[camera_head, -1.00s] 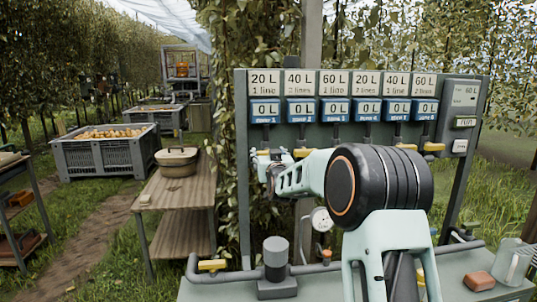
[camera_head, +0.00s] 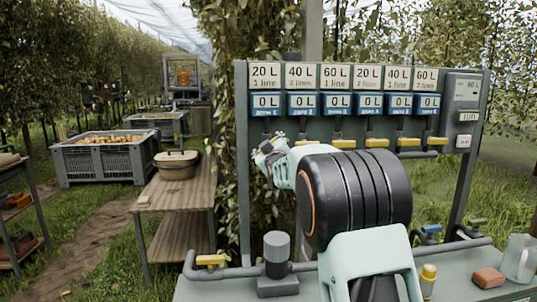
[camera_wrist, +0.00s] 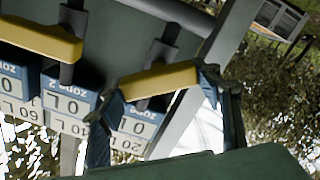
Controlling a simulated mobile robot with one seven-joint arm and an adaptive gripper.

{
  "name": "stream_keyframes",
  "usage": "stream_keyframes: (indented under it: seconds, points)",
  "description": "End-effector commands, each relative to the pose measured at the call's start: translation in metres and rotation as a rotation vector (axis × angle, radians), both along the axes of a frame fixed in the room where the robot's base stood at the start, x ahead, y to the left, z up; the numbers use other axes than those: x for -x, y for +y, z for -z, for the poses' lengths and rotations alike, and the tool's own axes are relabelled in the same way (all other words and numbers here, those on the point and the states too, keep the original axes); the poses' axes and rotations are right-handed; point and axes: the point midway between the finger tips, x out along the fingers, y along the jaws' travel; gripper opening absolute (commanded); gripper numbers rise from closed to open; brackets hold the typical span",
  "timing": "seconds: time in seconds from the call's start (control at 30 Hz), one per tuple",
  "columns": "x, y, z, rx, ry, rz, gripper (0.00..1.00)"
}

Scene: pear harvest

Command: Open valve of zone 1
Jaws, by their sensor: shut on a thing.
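The zone 1 display (camera_head: 265,104) reads 0 L under a "20 L, 1 line" sign at the left end of the grey panel (camera_head: 243,170). In the wrist view, which is turned over, the zone 1 valve's yellow handle (camera_wrist: 160,82) lies across its dark pipe. It is angled differently from the neighbouring yellow handle (camera_wrist: 38,38). My gripper (camera_wrist: 165,100) is shut on the zone 1 handle, a finger at each end. In the head view my gripper (camera_head: 268,152) is below the zone 1 display and hides that handle.
Several other yellow valve handles (camera_head: 377,143) sit close to the right. Below, a bench (camera_head: 235,291) carries a pump (camera_head: 277,258), pipes, a brick (camera_head: 488,278), a yellow bottle (camera_head: 428,279) and a jug (camera_head: 519,258). A wooden table (camera_head: 178,195) stands left.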

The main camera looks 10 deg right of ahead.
Motion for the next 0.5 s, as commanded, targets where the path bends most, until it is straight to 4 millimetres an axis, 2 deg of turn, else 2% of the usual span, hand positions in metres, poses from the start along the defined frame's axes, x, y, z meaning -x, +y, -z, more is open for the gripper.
stream_keyframes:
  seconds: [0.5]
  points:
    - [0.0001,0.0026,0.0066,0.493,-0.001,0.0,0.34]
